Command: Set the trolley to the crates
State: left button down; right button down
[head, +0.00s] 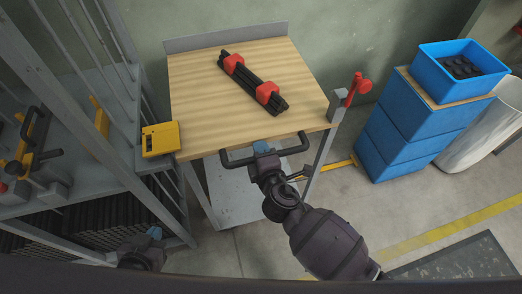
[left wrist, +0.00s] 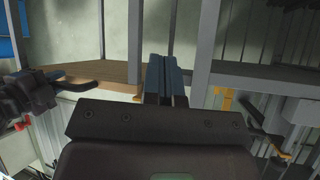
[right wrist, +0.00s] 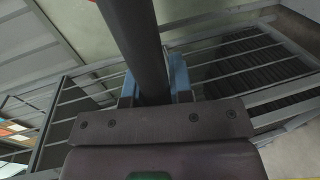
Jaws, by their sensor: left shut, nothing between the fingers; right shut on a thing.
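The trolley (head: 200,95) has a wooden top and grey frame and stands in the middle of the head view. My right gripper (head: 263,150) is shut on its dark push handle (head: 235,160), near the middle of the bar. The handle (right wrist: 140,45) also runs between the fingers in the right wrist view. The blue crates (head: 385,140) stand stacked to the right, with a clear floor gap to the trolley. My left gripper (head: 154,234) is shut and empty, low at the left beside the rack; its fingers (left wrist: 166,80) show in the left wrist view.
Dark rods with red clamps (head: 245,80) lie on the trolley top. A yellow box (head: 160,139) sits at its left corner, a red lever (head: 357,88) at its right. A grey rack (head: 110,165) stands close on the left. A yellow floor line (head: 440,230) crosses the right foreground.

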aim_at(326, 128)
pick_arm(q)
jog(key=shift+d, duration=0.1)
